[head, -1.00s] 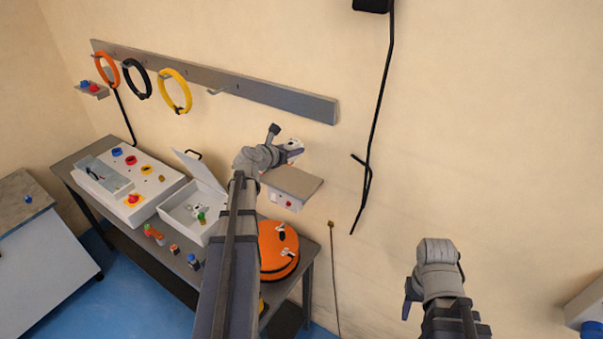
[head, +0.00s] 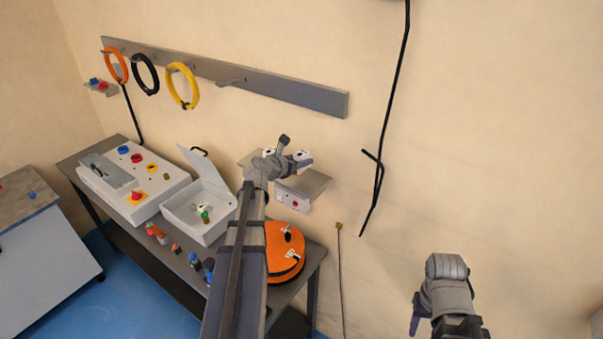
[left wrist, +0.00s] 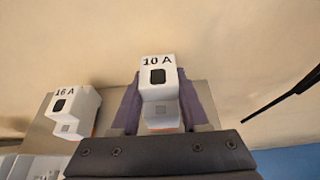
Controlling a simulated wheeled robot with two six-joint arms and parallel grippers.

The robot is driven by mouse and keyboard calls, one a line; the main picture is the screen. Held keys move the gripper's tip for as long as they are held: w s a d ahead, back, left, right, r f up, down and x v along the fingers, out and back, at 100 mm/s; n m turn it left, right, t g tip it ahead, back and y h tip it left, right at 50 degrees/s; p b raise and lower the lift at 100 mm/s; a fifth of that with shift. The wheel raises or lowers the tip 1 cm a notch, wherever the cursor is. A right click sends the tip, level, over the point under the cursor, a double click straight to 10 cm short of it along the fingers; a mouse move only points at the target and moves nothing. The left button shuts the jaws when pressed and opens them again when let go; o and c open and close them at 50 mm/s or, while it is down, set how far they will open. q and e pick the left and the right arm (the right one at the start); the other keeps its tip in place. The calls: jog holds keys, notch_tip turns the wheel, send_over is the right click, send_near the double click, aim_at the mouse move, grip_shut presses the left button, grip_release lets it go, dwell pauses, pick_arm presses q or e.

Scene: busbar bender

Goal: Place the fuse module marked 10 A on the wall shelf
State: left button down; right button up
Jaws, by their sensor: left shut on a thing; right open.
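The white fuse module marked 10 A (left wrist: 158,88) sits between the purple fingers of my left gripper (left wrist: 160,105) in the left wrist view, and the gripper is shut on it. In the head view the left gripper (head: 286,160) is at the wall shelf (head: 306,184), with the 10 A module (head: 303,156) at its fingertips. Whether the module touches the shelf is hard to tell. A second module marked 16 A (left wrist: 75,110) stands on the shelf to the left in the wrist view. My right gripper (head: 415,315) hangs at the lower right, away from the shelf, open.
Below the shelf is a wall socket box (head: 293,200). The bench (head: 130,225) holds a grey control panel (head: 140,185), an open white box (head: 190,220) and an orange reel (head: 284,252). A rail (head: 300,94) with cable coils is above. A black cable (head: 390,130) hangs right of the shelf.

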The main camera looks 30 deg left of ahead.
aim_at(301, 170)
pick_arm(q)
jog(key=shift+f+b, duration=1.6)
jog(key=shift+f, duration=0.2)
jog(key=shift+f+b, duration=0.25)
jog(key=shift+b, duration=0.05)
jog(key=shift+c, duration=2)
grip_release()
jog(key=shift+r, duration=0.1)
